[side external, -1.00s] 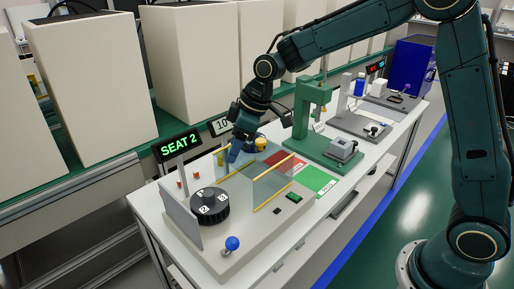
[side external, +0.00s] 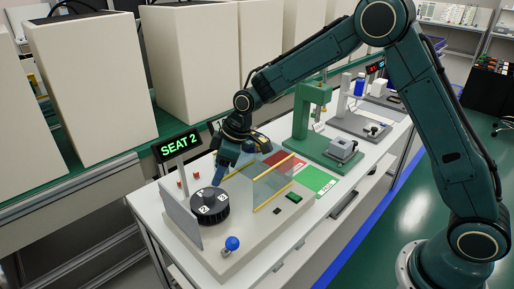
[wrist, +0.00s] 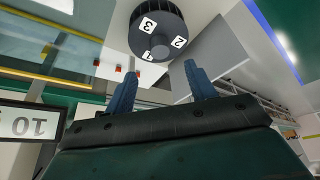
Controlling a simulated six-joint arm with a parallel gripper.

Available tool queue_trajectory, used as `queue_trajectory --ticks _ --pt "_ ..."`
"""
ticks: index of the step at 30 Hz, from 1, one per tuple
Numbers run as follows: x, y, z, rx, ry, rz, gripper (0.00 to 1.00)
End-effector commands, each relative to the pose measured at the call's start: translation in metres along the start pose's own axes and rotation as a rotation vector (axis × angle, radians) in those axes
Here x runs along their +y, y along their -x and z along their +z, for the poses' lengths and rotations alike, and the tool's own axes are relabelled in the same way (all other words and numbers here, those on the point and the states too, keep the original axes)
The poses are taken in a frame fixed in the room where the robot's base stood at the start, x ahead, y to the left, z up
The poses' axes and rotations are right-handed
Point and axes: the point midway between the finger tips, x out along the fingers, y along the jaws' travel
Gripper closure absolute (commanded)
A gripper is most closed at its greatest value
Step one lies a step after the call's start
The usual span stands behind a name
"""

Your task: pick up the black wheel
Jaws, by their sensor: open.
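The black wheel (side external: 210,207) is a round ribbed drum with white number labels on its top. It sits on the grey base plate near the front left of the bench. In the wrist view the wheel (wrist: 158,32) is at the top centre, with labels 1, 2 and 3 showing, beyond the fingertips. My gripper (side external: 221,180) is just behind and above the wheel in the side view, pointing down. In the wrist view its two blue fingers (wrist: 160,75) are apart with nothing between them.
A grey upright plate (side external: 181,219) stands left of the wheel, below the SEAT 2 sign (side external: 180,146). Clear panels with yellow rails (side external: 273,197) stand to the right. A blue knob (side external: 232,243) is in front. A green press (side external: 303,112) is farther back.

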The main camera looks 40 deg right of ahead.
Motion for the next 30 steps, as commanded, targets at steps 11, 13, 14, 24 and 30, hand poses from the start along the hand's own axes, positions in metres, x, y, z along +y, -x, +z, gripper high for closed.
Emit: queue_trajectory --ticks 11,13,14,24,30 --pt "0.0 -0.036 0.0 0.0 0.0 0.0 0.45" --pt "0.0 -0.036 0.0 0.0 0.0 0.001 0.45" --pt "0.0 -0.037 0.0 0.0 0.0 0.001 0.45" --pt "0.0 -0.051 0.001 -0.001 0.0 -0.001 0.45" --pt "0.0 -0.073 0.001 -0.001 0.0 -0.001 0.45"
